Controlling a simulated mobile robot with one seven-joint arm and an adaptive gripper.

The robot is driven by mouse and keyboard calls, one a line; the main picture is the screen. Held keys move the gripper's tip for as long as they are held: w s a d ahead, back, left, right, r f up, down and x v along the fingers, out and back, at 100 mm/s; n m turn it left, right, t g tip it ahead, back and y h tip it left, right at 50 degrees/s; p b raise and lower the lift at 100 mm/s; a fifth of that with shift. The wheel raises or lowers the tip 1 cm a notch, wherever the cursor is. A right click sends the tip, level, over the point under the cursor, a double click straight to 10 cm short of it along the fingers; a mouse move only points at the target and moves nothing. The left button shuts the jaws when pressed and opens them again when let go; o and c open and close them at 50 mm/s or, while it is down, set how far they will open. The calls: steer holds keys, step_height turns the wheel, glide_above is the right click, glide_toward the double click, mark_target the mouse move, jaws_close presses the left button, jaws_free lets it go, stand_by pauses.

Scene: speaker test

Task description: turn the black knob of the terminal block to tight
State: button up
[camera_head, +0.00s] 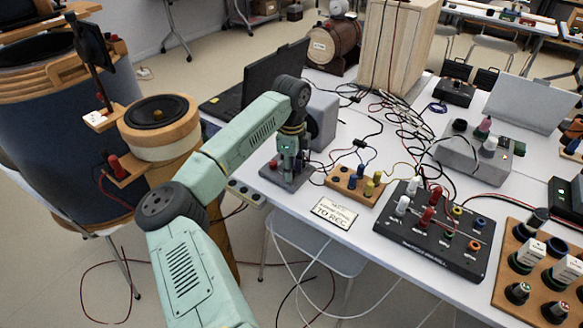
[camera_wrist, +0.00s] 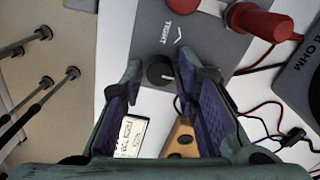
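The terminal block (camera_wrist: 200,40) is a grey plate marked "TIGHT" with an arrow, filling the top middle of the wrist view. The round black knob (camera_wrist: 160,74) stands on its near part, and red terminals (camera_wrist: 262,20) stand at its right. My gripper (camera_wrist: 161,66) is open, one finger on each side of the black knob. A small gap shows at the left finger; I cannot tell if the right finger touches. In the head view the terminal block (camera_head: 283,176) lies at the table's left edge under my gripper (camera_head: 290,158), which hides the knob.
A label card (camera_head: 333,212) and a wooden block with blue and yellow terminals (camera_head: 355,185) lie close by to the right. A black box with several terminals (camera_head: 425,243) stands farther right. A laptop (camera_head: 265,75) is behind. Loose cables cross the table.

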steer(key=shift+c, duration=0.3)
jaws_close()
